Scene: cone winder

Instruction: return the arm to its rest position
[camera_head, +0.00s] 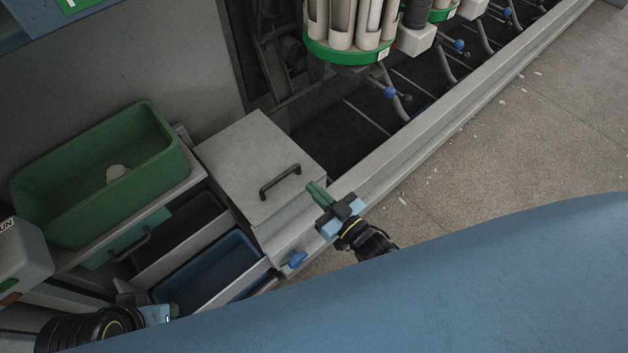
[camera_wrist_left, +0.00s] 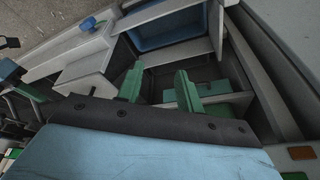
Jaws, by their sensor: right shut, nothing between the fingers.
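My right gripper (camera_head: 318,193) shows in the head view with its green fingers together and nothing between them. It is over the front edge of the machine, just right of the grey lidded box (camera_head: 250,150). My left arm is at the lower left of the head view, and its fingers are hidden there. In the left wrist view my left gripper (camera_wrist_left: 158,82) has its two green fingers well apart, with nothing seen between them. The left gripper faces the open compartments of the machine.
A green bin (camera_head: 160,128) with a small pale object in it stands at the left. A blue bin (camera_head: 205,275) sits below, also seen in the left wrist view (camera_wrist_left: 170,32). Spindles on a green base (camera_head: 348,55) stand at the top. The floor (camera_head: 530,130) at right is clear.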

